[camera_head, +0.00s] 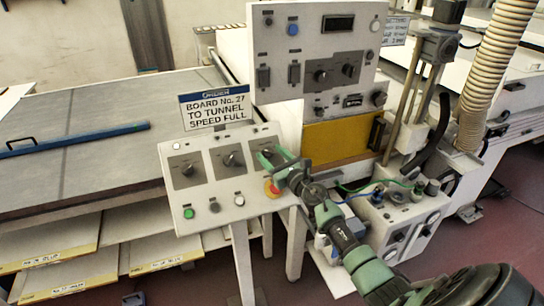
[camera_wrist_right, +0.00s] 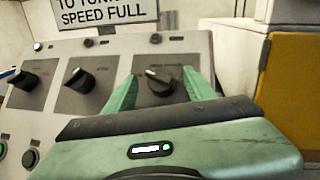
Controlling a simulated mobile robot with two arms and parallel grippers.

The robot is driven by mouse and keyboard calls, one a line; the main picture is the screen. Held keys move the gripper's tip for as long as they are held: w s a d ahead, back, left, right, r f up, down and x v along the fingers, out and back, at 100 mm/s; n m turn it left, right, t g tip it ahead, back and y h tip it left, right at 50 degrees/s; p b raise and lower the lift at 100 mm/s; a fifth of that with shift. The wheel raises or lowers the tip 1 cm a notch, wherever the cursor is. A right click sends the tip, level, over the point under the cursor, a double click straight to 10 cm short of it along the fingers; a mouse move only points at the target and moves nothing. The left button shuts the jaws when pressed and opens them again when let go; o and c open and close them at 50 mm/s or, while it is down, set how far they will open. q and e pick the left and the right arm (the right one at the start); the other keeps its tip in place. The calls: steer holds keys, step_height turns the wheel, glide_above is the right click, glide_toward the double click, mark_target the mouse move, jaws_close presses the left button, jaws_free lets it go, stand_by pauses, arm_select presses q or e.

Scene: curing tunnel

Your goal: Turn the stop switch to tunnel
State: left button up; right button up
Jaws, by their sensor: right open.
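A sloped grey control panel (camera_head: 208,195) carries three black rotary switches in a row. The left switch (camera_head: 187,168) and middle switch (camera_head: 232,158) are clear in the head view. The right switch (camera_wrist_right: 158,80) shows in the right wrist view, its pointer tilted to the upper left; in the head view my gripper largely covers it. The switch labels are too small to read, so I cannot tell which is the stop switch. My right gripper (camera_head: 270,154) is open, its green fingers on either side of the right switch; contact is unclear. My left gripper is out of view.
A red button on a yellow base (camera_head: 271,188) sits just below my right gripper. A sign (camera_head: 216,106) stands above the panel. A taller control box (camera_head: 312,50) rises behind it. A unit with hoses (camera_head: 395,215) stands to the right.

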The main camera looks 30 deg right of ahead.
jaws_close()
